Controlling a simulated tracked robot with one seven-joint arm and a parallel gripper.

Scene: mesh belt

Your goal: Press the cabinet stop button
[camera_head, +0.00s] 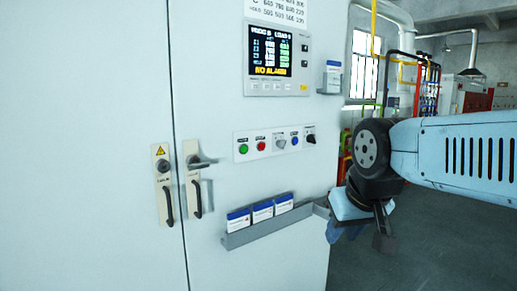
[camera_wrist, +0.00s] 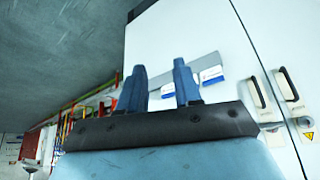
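The white cabinet (camera_head: 90,120) fills the left and middle of the head view. On its right door a white strip carries a green button (camera_head: 243,149), a red button (camera_head: 261,146), a grey knob, a blue button and a dark knob. The red one looks like the stop button; its label is too small to read. My gripper, partly hidden by my arm in the head view, is right of and below the strip, apart from it. In the wrist view my gripper (camera_wrist: 159,68) has its two blue fingers apart with nothing between them. The buttons are not visible in that view.
A grey card tray (camera_head: 268,231) sticks out from the door below the buttons, near my gripper. A lit display (camera_head: 277,62) is above them, with a small holder (camera_head: 331,78) at its right. Door handles (camera_head: 196,192) project at the left. Open floor lies right of the cabinet.

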